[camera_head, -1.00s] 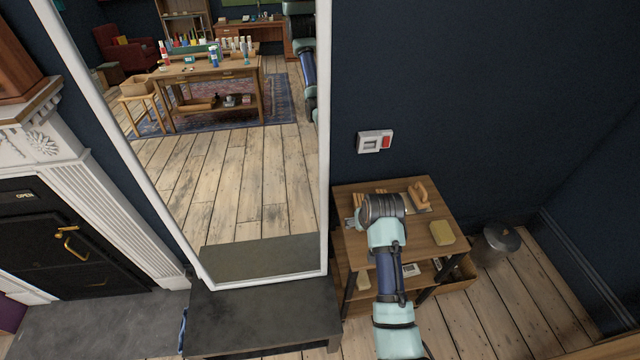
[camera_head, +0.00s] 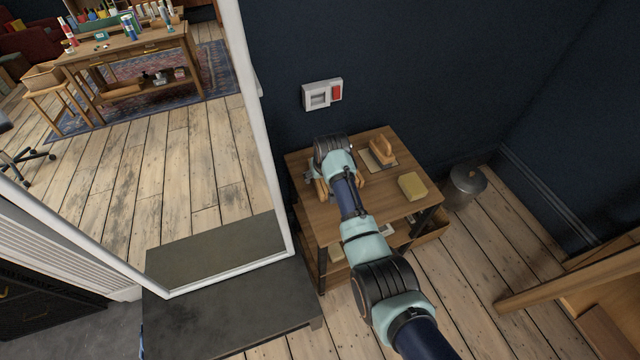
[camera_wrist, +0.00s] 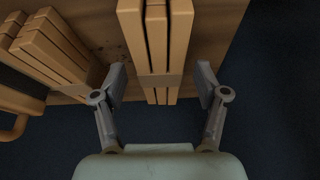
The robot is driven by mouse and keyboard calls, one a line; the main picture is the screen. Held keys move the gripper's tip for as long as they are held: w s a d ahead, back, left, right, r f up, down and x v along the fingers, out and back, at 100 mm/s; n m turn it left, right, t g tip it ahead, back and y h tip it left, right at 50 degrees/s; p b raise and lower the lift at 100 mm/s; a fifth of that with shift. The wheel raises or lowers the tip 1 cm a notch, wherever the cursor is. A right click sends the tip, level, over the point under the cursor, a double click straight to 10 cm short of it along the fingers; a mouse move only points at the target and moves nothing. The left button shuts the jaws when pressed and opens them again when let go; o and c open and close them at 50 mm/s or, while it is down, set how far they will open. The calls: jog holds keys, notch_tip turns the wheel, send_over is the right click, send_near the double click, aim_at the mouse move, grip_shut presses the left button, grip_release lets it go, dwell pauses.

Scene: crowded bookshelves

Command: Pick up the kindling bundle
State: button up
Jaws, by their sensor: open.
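A kindling bundle of pale wooden sticks with a band around it (camera_wrist: 156,40) lies in the middle of the wrist view on a wooden tabletop. My gripper (camera_wrist: 160,78) is open, with one finger on each side of this bundle and a gap visible on both sides. I cannot tell whether the fingertips are level with the sticks. In the head view, my wrist hides most of the bundle at the left of the small wooden table (camera_head: 375,205).
Another banded wooden bundle (camera_wrist: 58,48) lies close to the left finger in the wrist view. A wood-handled tool (camera_head: 382,151) and a yellow block (camera_head: 412,187) rest on the table. A mirror (camera_head: 270,170) stands left, a metal bin (camera_head: 466,185) right. A switch box (camera_head: 322,94) is on the wall.

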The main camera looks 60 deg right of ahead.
jog(key=shift+w+d+f, duration=0.1)
jog(key=shift+d+f, duration=0.05)
jog(key=shift+f, duration=0.3)
jog(key=c, duration=1.3)
notch_tip(320, 180, up, 20)
jog(key=p, duration=0.8)
jog(key=shift+p, duration=0.35)
